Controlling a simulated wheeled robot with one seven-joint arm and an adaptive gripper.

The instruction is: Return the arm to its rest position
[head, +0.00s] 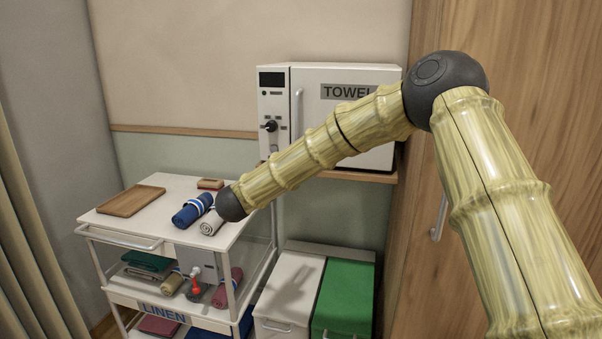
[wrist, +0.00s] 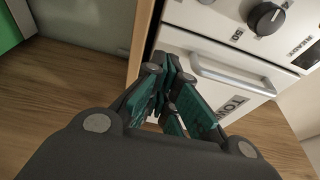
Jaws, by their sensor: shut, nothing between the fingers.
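My gripper (wrist: 172,78) shows in the wrist view with its dark links and teal finger pads drawn together. It is shut and nothing shows between the fingers. It points toward the lower edge of the white towel cabinet (wrist: 185,45), beside the cabinet's handle; I cannot tell the exact gap. In the head view my bamboo-patterned arm reaches in from the right, bends at a dark elbow and runs down left to a dark joint over the linen cart (head: 150,187). My gripper cannot be made out in that view.
The towel cabinet (head: 278,120) stands on a wall shelf (head: 345,175) behind my forearm. A wooden tray (head: 132,200), a blue rolled towel (head: 192,212) and a grey roll (head: 211,224) lie on the cart top. White (head: 290,285) and green (head: 345,295) bins stand below the shelf. A wooden wardrobe (head: 550,100) is at right.

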